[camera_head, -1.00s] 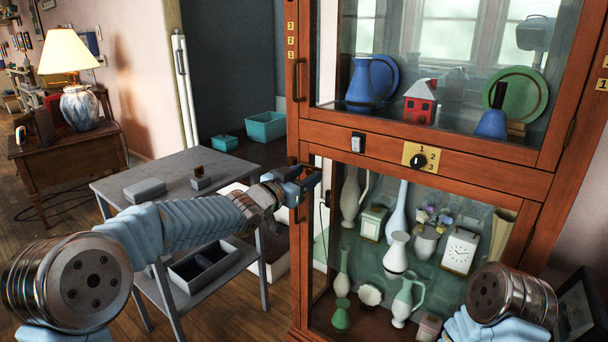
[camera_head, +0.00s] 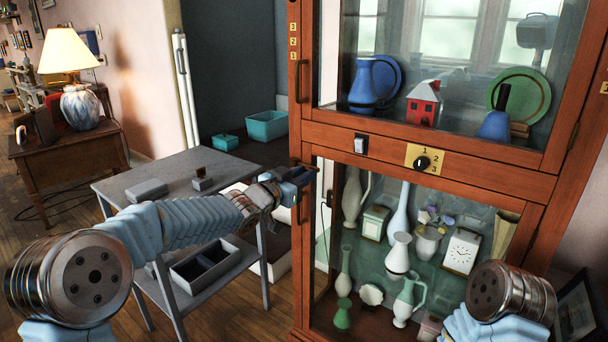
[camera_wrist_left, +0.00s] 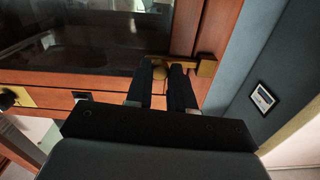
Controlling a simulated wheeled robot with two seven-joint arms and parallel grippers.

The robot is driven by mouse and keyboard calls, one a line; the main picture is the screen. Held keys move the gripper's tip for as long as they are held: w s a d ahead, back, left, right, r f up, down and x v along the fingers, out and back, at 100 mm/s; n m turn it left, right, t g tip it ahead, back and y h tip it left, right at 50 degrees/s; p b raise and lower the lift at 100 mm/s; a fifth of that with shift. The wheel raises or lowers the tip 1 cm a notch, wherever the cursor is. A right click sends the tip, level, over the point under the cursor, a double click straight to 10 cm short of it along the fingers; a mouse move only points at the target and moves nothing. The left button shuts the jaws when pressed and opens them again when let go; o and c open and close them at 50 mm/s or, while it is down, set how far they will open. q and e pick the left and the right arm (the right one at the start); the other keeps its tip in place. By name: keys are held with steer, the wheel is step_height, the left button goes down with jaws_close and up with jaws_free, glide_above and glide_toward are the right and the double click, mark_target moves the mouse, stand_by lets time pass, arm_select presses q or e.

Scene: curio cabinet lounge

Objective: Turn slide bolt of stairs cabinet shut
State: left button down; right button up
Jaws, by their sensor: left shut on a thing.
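The wooden cabinet (camera_head: 460,178) has a glazed upper compartment and a lower one. In the left wrist view a brass slide bolt (camera_wrist_left: 206,66) lies across the seam at the cabinet's edge, with a round knob (camera_wrist_left: 159,71) at one end. My left gripper (camera_wrist_left: 167,73) has its two dark fingers closed around this knob. In the head view the left gripper (camera_head: 304,176) is at the cabinet's left edge and mostly covers the bolt. Whether the bolt is fully across is hard to tell. Only part of my right arm shows at lower right; its gripper is out of view.
A grey table (camera_head: 160,178) with small boxes stands left of the cabinet, under my left arm. A dial plate (camera_head: 424,160) and a switch (camera_head: 361,145) sit on the cabinet's middle rail. Vases and a clock (camera_head: 461,250) stand in the lower compartment.

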arm_select(q)
steer(key=shift+w+a+r, duration=0.1)
steer(key=shift+w+a, duration=0.45)
steer(key=shift+a, duration=0.25)
arm_select(e)
steer(key=shift+w+a+r, duration=0.2)
steer(key=shift+a+r, duration=0.15)
steer(key=shift+r, duration=0.05)
arm_select(q)
steer(key=c, duration=1)
jaws_free()
steer(key=shift+o, duration=0.2)
steer(key=b+v, duration=0.1)
steer(key=v, duration=1.3)
steer(key=shift+b, duration=0.35)
arm_select(e)
step_height(320, 180, down, 2)
steer(key=shift+w+d, duration=0.1)
steer(key=shift+d, duration=0.05)
arm_select(q)
steer(key=shift+w, duration=0.1)
